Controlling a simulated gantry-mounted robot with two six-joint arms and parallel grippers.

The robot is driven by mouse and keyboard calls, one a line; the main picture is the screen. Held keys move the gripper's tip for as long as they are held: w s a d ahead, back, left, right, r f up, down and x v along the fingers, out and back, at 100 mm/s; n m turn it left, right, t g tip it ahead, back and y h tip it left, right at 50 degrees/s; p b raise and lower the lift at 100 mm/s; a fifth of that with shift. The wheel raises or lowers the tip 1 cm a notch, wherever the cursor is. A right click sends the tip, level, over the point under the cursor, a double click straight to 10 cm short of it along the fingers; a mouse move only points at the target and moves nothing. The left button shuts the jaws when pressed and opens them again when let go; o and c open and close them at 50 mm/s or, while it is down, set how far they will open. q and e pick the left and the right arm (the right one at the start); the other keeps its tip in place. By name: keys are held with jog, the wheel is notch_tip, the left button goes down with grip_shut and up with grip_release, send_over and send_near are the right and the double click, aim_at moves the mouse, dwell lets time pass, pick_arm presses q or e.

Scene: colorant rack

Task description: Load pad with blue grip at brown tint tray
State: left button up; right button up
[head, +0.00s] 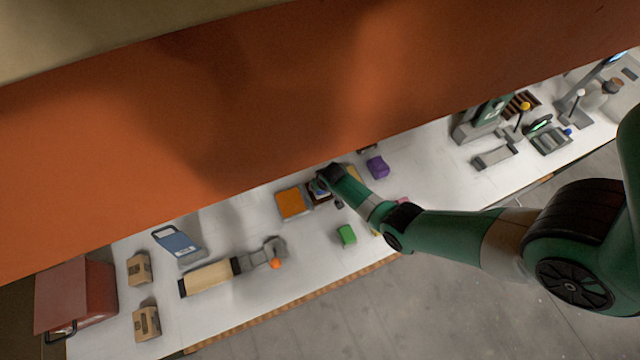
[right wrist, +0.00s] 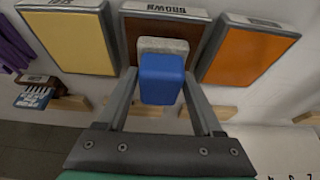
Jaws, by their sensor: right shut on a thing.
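My right gripper (right wrist: 160,78) is shut on the blue grip (right wrist: 161,80) of a pad with a pale grey block (right wrist: 162,45). In the right wrist view the pad is over the brown tint tray (right wrist: 131,35), whose label reads BROWN. The pad hides the middle of the tray, and I cannot tell whether it touches the tint. In the head view my right gripper (head: 322,184) is over the trays and mostly hides the brown one. My left gripper is not in view.
An orange tray (right wrist: 247,53) and a yellow tray (right wrist: 70,42) flank the brown one closely. A purple block (head: 377,167) and a green block (head: 346,234) lie nearby. A large orange panel (head: 220,130) covers the table's back in the head view.

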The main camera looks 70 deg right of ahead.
jog(key=shift+f+b, duration=0.5)
jog(key=shift+f, duration=0.1)
dwell(1.1)
notch_tip(320, 180, up, 7)
jog(key=p, duration=0.7)
jog(key=shift+r, duration=0.2)
jog(key=shift+f, duration=0.1)
